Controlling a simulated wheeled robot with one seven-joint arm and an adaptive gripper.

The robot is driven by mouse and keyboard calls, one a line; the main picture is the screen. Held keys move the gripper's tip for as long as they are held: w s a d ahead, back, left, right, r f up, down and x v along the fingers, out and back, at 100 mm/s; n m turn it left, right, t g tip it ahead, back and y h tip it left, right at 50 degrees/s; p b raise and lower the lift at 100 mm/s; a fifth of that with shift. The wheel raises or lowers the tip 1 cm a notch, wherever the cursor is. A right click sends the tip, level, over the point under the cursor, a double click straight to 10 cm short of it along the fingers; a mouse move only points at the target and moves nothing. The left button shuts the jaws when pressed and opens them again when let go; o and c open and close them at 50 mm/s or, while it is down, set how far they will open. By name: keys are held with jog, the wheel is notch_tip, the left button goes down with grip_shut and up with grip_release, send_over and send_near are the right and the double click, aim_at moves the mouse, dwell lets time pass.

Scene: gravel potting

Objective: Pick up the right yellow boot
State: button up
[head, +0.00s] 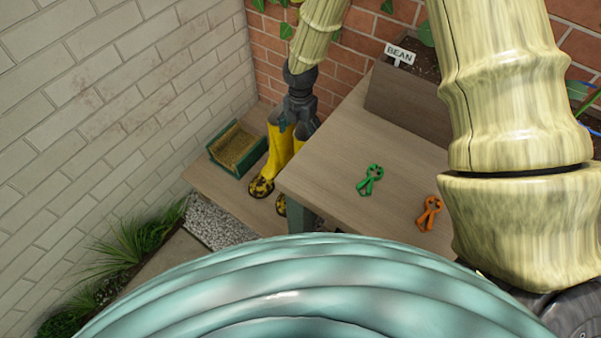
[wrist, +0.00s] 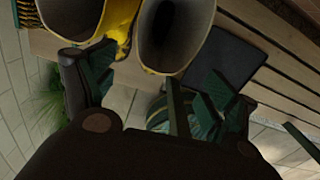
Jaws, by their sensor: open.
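Two yellow boots stand upright side by side on a low wooden step. The left boot (head: 277,150) shows most of its shaft and a dirt-spotted toe in the head view. The right boot (head: 299,145) is mostly hidden behind my gripper and the table edge. My gripper (head: 297,125) is open and empty, pointing down at the boot tops. In the wrist view, the open tops of the left boot (wrist: 75,15) and right boot (wrist: 174,30) lie just beyond my gripper (wrist: 150,88), its fingers spread apart. I cannot tell whether it touches a boot.
A green-framed boot brush (head: 238,148) lies left of the boots, near the white brick wall. A wooden table (head: 345,150) stands close on the right, bearing green pruners (head: 371,180), orange pruners (head: 429,213) and a planter (head: 400,100) with a BEAN sign. A red brick wall closes the back.

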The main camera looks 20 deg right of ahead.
aim_at(300, 146)
jog(key=shift+w+f+b, duration=0.15)
jog(key=shift+f+b, duration=0.25)
jog(key=shift+f, duration=3.55)
jog(key=shift+c, duration=0.4)
grip_shut()
